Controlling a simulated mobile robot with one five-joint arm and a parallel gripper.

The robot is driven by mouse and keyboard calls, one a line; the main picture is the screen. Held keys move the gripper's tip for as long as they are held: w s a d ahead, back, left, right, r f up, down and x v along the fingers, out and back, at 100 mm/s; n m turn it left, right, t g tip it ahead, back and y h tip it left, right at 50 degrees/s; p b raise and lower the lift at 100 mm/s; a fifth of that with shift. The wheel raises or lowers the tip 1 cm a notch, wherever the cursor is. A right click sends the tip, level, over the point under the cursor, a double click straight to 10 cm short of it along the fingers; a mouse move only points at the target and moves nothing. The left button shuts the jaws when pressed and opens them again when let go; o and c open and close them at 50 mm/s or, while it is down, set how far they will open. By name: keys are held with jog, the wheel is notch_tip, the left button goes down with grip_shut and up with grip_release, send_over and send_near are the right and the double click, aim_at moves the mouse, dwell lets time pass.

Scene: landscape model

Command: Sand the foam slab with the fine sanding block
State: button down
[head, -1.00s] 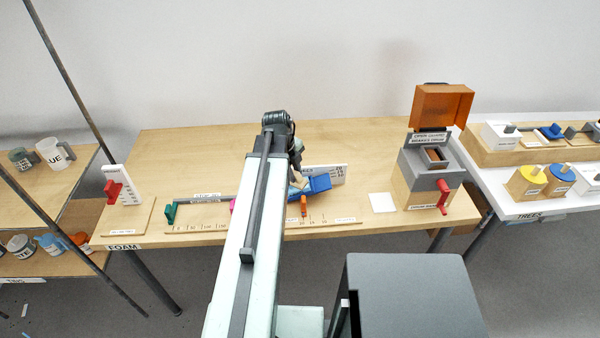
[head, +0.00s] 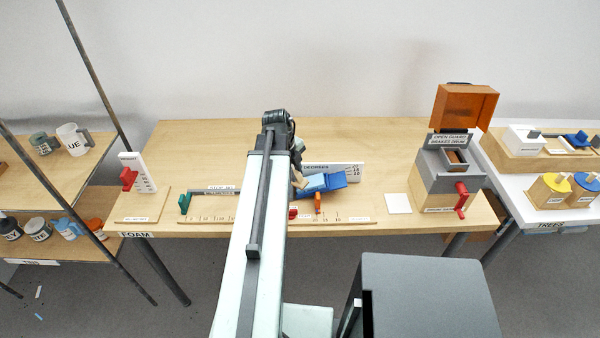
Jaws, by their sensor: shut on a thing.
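My gripper (head: 298,181) is mostly hidden behind my own arm, low over the middle of the bench. It is shut on a small tan piece (head: 301,184); I cannot tell whether this is the fine sanding block. The held piece overlaps the pale blue part in the picture; contact is unclear. I cannot pick out the foam slab with certainty.
The bench (head: 200,145) carries a red-levered white scale post (head: 138,172) at left, a marked ruler strip (head: 350,223), a white square (head: 398,203) and a grey-and-wood machine (head: 445,180) with its orange guard (head: 465,105) raised. The back of the bench is clear.

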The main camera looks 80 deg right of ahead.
jog(key=shift+w+a+f, duration=0.15)
jog(key=shift+w+f, duration=0.15)
jog(key=shift+w, duration=0.3)
jog(key=w+d+p+v, duration=0.1)
jog(key=p+v, duration=0.4)
jog(key=v, duration=0.1)
jog(key=shift+a+p, duration=0.1)
jog(key=shift+p, duration=0.25)
jog(key=p+v, duration=0.2)
jog(key=shift+w+r+p, duration=0.25)
jog(key=shift+r+p, duration=0.05)
jog(key=shift+r, duration=0.05)
